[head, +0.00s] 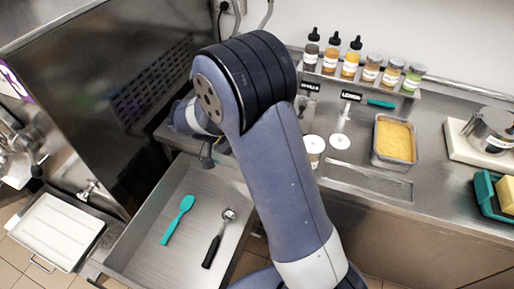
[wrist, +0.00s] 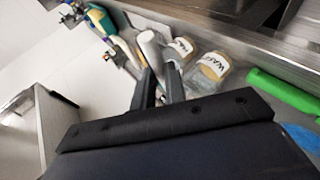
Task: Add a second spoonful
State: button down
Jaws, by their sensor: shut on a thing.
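In the wrist view my gripper (wrist: 160,92) is shut on a pale rod-like handle (wrist: 149,42), which sticks out beyond the fingertips. I cannot tell whether it ends in a spoon, and no powder or load shows on it. In the head view my arm covers the gripper. Two labelled jars, one (wrist: 183,48) partly behind the other (wrist: 211,67), stand just beyond the fingers in the wrist view. In the head view several bottles and jars (head: 372,68) line the raised shelf. A tub of yellow mix (head: 395,140) stands on the counter.
An open drawer (head: 150,255) holds a teal spatula (head: 178,219) and a black-handled scoop (head: 214,244). A pot (head: 492,130) stands on a white board at the right. A white round-topped container (head: 314,145) and a white disc (head: 340,142) are on the counter beside my arm.

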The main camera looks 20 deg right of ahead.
jog(key=t+y, duration=0.1)
jog(key=y, duration=0.1)
jog(key=s+d+r+m+t+y+b, duration=0.1)
jog(key=y, duration=0.1)
jog(key=shift+d+r+t+y, duration=0.2)
jog(key=shift+t+y, duration=0.1)
jog(key=shift+s+d+f+y+b, duration=0.15)
jog(key=shift+y+b, duration=0.15)
jog(key=shift+b, duration=0.15)
jog(key=shift+s+d+r+m+t+y+b, duration=0.15)
jog(key=shift+d+r+t+y, duration=0.1)
jog(key=shift+r+t+y, duration=0.3)
jog(key=shift+s+d+r+m+t+y+b, duration=0.1)
jog(key=shift+d+r+t+y, duration=0.1)
jog(key=shift+r+t+y, duration=0.35)
jog(key=shift+s+d+r+m+t+y+b, duration=0.15)
jog(key=shift+d+r+t+y, duration=0.15)
jog(key=shift+r+y, duration=0.45)
jog(key=shift+s+f, duration=0.1)
jog(key=shift+f, duration=0.1)
